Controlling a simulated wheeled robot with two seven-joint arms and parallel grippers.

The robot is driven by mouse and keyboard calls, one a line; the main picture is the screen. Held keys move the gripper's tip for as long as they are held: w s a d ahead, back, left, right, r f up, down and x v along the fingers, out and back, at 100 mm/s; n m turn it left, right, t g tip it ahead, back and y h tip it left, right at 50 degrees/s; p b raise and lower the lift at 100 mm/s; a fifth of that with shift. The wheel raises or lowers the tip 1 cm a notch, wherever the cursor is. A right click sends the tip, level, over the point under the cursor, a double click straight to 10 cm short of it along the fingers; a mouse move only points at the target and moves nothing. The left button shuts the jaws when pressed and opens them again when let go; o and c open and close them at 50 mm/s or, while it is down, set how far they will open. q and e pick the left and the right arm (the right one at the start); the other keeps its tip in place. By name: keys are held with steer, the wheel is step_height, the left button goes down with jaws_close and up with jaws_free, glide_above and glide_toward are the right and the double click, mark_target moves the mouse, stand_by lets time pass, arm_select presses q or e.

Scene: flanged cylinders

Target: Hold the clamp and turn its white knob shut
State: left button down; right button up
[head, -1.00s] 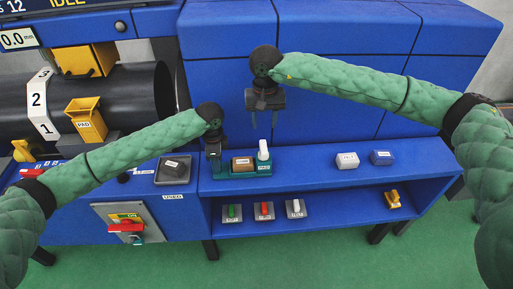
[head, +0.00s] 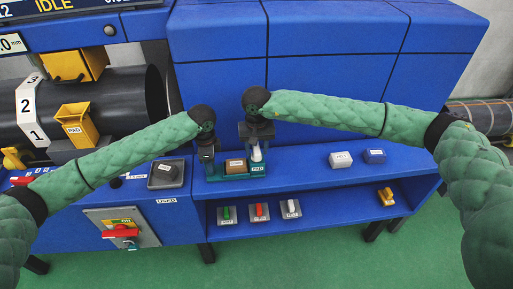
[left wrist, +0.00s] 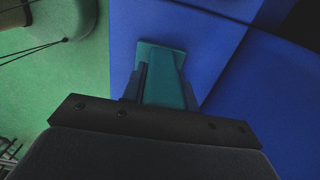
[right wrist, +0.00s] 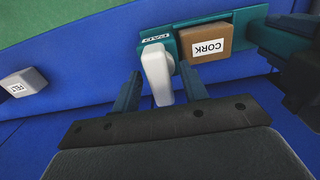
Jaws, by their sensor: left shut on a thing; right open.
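The clamp is a teal base (head: 235,176) on the blue bench shelf, with a brown block marked CORK (right wrist: 207,42) and an upright white knob (right wrist: 158,70) at its right end. My left gripper (head: 208,168) is shut on the clamp's left end. The left wrist view shows the teal end piece (left wrist: 160,58) between its fingers. My right gripper (right wrist: 160,80) points down over the knob, open, with one finger on each side. Gaps show between fingers and knob. In the head view, the right gripper partly hides the knob (head: 257,154).
A white block marked FELT (head: 340,160) and a dark blue block (head: 374,156) stand to the right on the shelf. Below are several small switches (head: 258,211) and a yellow piece (head: 387,196). A dark block on a grey tray (head: 166,174) sits left. The shelf between clamp and white block is clear.

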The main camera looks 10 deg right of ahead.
steer(key=shift+c, duration=0.2)
jaws_close()
steer(key=shift+n, duration=0.3)
steer(key=n, duration=0.5)
steer(key=shift+n, duration=0.3)
steer(key=n, duration=0.5)
steer(key=shift+r+n, duration=0.1)
steer(key=shift+n, duration=0.3)
steer(key=shift+o, duration=0.2)
jaws_free()
